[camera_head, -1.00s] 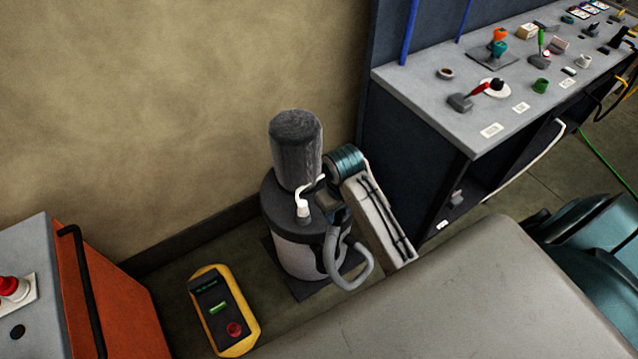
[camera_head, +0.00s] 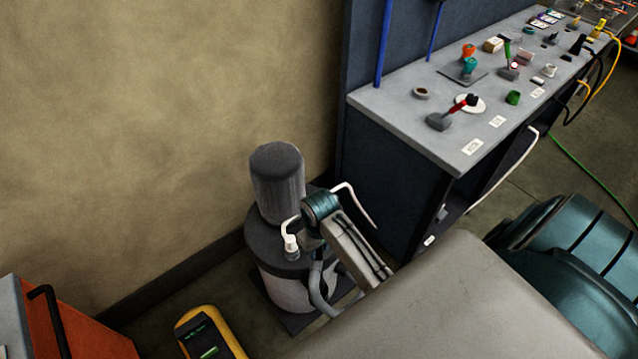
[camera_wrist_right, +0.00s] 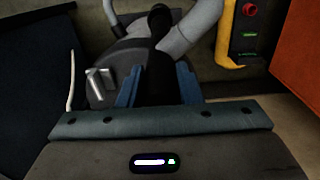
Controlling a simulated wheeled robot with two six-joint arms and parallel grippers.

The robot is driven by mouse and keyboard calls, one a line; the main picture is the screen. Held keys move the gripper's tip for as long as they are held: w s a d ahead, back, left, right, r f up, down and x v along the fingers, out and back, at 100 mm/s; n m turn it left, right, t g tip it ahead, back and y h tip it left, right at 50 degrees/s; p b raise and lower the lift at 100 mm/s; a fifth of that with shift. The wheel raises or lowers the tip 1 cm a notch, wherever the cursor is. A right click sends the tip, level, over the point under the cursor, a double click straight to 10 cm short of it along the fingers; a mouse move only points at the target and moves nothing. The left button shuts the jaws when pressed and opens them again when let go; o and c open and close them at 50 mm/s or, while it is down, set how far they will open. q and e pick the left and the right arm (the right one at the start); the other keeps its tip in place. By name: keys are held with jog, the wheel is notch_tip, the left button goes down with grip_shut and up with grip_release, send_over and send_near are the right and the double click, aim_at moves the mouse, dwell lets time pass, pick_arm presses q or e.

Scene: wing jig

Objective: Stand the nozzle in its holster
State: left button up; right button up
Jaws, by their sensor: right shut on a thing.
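In the right wrist view the black nozzle (camera_wrist_right: 160,55) runs between the two blue fingers of my right gripper (camera_wrist_right: 158,84), which is shut on it. A grey hose (camera_wrist_right: 190,28) curves away beyond it. A silver bracket (camera_wrist_right: 101,86) on the dark vacuum lid, left of the fingers, may be the holster; I cannot tell for sure. The nozzle is apart from it. In the head view the hose (camera_head: 319,290) hangs beside the vacuum (camera_head: 283,283), and my right wrist hides the nozzle and fingertips. My left gripper is not in view.
A dark filter cylinder (camera_head: 277,187) and a white elbow fitting (camera_head: 291,243) stand on the vacuum lid. A thin white bar (camera_head: 356,203) shows behind my wrist. The workbench (camera_head: 405,108) is at right, a yellow-edged device (camera_head: 207,335) and orange cabinet (camera_head: 88,335) lower left.

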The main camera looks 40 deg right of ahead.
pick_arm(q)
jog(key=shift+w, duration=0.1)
pick_arm(e)
jog(key=shift+s+f, duration=0.25)
jog(key=shift+f, duration=0.15)
dwell(0.4)
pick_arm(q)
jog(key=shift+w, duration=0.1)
pick_arm(e)
jog(key=shift+f, duration=0.15)
jog(key=shift+f, duration=0.3)
dwell(0.3)
jog(key=shift+f, duration=0.2)
